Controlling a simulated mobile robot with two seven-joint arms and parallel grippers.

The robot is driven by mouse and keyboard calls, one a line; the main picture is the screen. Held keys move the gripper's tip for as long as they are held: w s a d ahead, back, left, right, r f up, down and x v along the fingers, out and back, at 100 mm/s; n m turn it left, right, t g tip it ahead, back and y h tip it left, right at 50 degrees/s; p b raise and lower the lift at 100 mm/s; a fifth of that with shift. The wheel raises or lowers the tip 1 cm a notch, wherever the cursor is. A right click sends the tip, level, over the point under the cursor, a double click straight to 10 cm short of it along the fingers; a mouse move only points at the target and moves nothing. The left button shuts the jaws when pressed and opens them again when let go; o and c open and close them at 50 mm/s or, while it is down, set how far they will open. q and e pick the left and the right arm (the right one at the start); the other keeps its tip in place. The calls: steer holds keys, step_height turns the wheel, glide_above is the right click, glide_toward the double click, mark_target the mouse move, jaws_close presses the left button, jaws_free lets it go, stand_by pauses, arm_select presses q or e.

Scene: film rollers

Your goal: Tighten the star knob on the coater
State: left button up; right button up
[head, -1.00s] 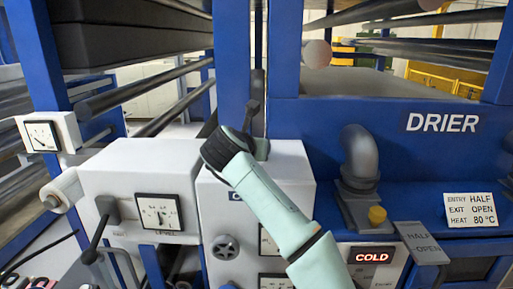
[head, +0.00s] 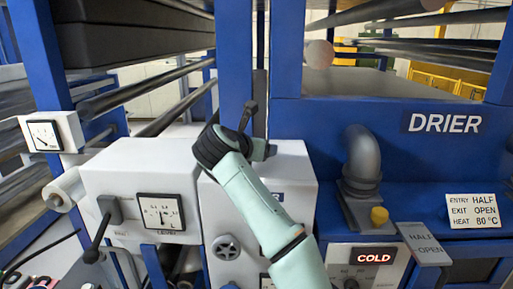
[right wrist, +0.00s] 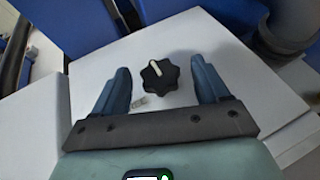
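The star knob (right wrist: 159,75) is black with several lobes and a pale pointer mark, on the white top of the coater (right wrist: 230,65) in the right wrist view. My right gripper (right wrist: 160,65) is open, with one blue-grey finger on each side of the knob and a clear gap to each. I cannot tell how far above the knob the fingertips are. In the head view my right arm reaches up over the white coater housing (head: 297,165) and hides the knob. My left gripper is not in view.
A black lever (head: 249,114) stands upright just behind my right wrist. A blue post (head: 234,60) rises behind the coater. The blue drier (head: 400,150) with a grey elbow pipe (head: 361,160) stands to the right. A white box with a level gauge (head: 161,212) is at left.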

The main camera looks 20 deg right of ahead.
steer(key=v, duration=1.3)
steer(key=shift+r, duration=0.15)
steer(key=shift+s+a, duration=0.1)
steer(key=shift+a, duration=0.05)
